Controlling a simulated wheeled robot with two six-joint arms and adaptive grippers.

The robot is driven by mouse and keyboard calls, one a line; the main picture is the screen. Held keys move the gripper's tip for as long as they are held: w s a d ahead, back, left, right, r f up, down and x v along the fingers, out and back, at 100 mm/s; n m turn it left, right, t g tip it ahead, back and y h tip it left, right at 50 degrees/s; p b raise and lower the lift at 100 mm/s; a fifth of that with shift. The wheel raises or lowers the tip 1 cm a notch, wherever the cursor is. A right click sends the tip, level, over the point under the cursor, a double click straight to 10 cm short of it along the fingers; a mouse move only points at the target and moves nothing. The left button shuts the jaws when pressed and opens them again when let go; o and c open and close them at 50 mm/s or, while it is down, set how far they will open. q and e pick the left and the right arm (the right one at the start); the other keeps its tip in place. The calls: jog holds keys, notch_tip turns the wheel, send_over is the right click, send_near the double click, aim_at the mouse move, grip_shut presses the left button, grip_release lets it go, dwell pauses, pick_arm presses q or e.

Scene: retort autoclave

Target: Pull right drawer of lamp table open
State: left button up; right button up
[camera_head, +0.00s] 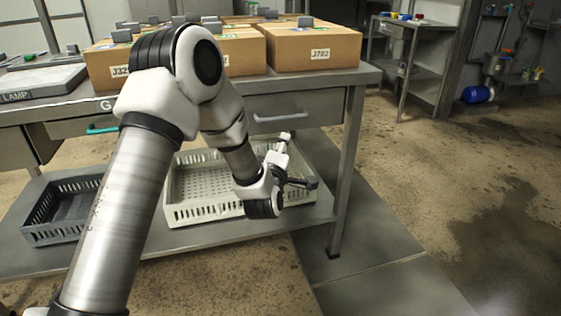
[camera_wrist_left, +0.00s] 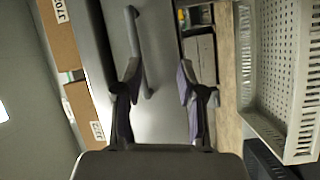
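The lamp table (camera_head: 368,76) has a grey right drawer (camera_head: 300,104) with a grey bar handle (camera_head: 280,117). The drawer looks shut. My left gripper (camera_head: 298,162) is open, just below the handle in the head view, with its fingers spread. In the left wrist view, the handle (camera_wrist_left: 139,50) runs lengthwise across the drawer front (camera_wrist_left: 160,115), close to one finger of my left gripper (camera_wrist_left: 160,80). The other finger is clear of it. I see no grip on the handle; the exact depth gap cannot be told. My right gripper is not in view.
Cardboard boxes (camera_head: 315,48) stand on the tabletop. Another drawer's teal handle (camera_head: 100,130) shows at left. Floor to the right is open.

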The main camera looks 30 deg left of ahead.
aim_at(279, 118)
pick_arm(q)
jog(key=a+r+n+y, duration=0.1)
jog(key=w+a+r+n+t+b, duration=0.1)
jog(key=r, duration=0.1)
jog(key=shift+a+n+y, duration=0.3)
jog(key=shift+n+y, duration=0.1)
jog(key=b+x, duration=0.1)
jog(key=x, duration=0.6)
grip_shut()
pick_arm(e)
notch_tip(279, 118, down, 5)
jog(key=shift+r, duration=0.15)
